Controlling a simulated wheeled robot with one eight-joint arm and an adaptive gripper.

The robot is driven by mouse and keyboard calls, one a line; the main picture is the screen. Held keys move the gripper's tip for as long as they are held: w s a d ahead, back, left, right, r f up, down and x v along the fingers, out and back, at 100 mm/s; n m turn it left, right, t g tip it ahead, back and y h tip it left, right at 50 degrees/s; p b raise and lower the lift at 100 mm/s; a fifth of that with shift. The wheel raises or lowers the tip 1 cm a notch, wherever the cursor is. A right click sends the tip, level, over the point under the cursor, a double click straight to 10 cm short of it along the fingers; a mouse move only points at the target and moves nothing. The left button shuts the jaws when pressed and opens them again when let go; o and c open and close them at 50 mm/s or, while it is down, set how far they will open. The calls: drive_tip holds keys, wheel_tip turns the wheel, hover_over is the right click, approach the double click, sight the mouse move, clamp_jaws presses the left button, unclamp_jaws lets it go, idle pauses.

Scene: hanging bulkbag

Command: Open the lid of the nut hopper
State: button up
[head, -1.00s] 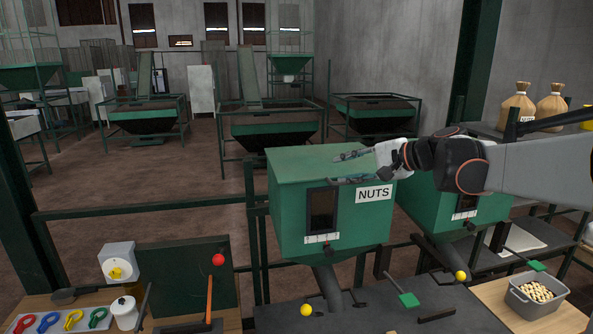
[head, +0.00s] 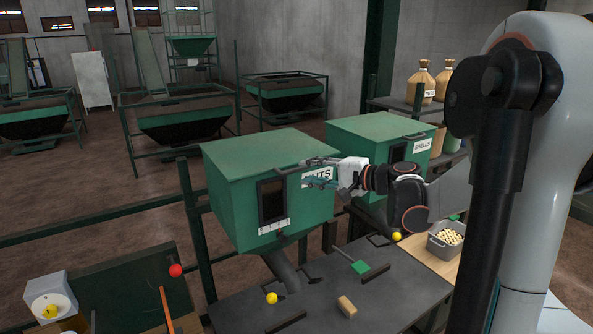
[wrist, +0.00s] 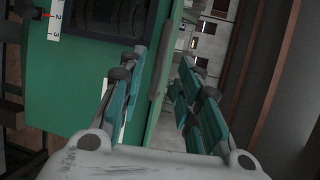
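The nut hopper (head: 235,199) is a green box with a "NUTS" label and a dark window on its front. Its flat green lid (head: 262,150) lies closed on top. My gripper (head: 306,175) is at the front edge of the lid, towards the right, partly covering the label. One finger is at lid-top height and the other is lower, in front of the label. In the wrist view the gripper (wrist: 158,92) is open, with the green lid edge (wrist: 162,65) showing between the fingers. I cannot tell whether either finger touches it.
A second green hopper labelled "SHELLS" (head: 375,134) stands to the right, close behind my arm. A green railing runs behind on the left.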

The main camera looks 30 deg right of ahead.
sight(299, 170)
drive_tip(key=x, duration=0.5)
drive_tip(key=shift+w+a+f, duration=0.1)
drive_tip(key=shift+w+f, duration=0.05)
drive_tip(key=shift+w, duration=0.15)
drive_tip(key=shift+c, duration=0.2)
clamp_jaws()
